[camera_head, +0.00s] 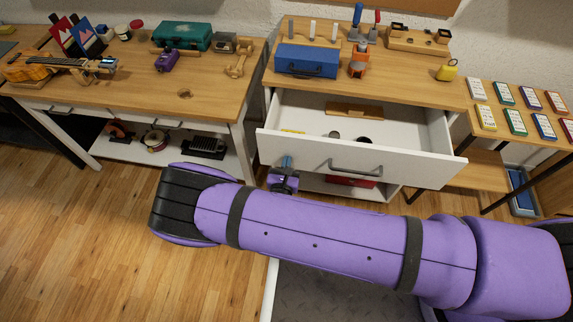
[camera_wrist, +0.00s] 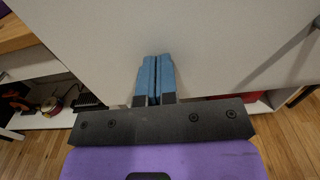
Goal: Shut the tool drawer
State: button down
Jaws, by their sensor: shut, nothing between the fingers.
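The tool drawer (camera_head: 300,150) is a white drawer pulled well out of the cabinet under the wooden worktop. It has a grey bar handle (camera_head: 355,168) on its front, and the handle also shows at the right of the wrist view (camera_wrist: 283,57). A few small items lie inside the drawer. My gripper (camera_head: 286,162) is at the left part of the drawer front, left of the handle. In the wrist view its blue fingers (camera_wrist: 155,78) are together and empty, pointing at the white front panel. I cannot tell whether the fingertips touch the panel.
The worktop holds a blue toolbox (camera_head: 306,60), screwdrivers and a yellow padlock (camera_head: 447,70). A second workbench (camera_head: 110,85) stands at the left. A low table with coloured packets (camera_head: 503,95) stands at the right. A red box (camera_head: 350,181) lies on the shelf below the drawer.

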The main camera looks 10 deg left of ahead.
jog(key=w, duration=1.9)
jog(key=shift+d, duration=0.35)
jog(key=shift+w+r, duration=0.15)
jog(key=shift+w, duration=0.2)
jog(key=shift+w+r, duration=0.1)
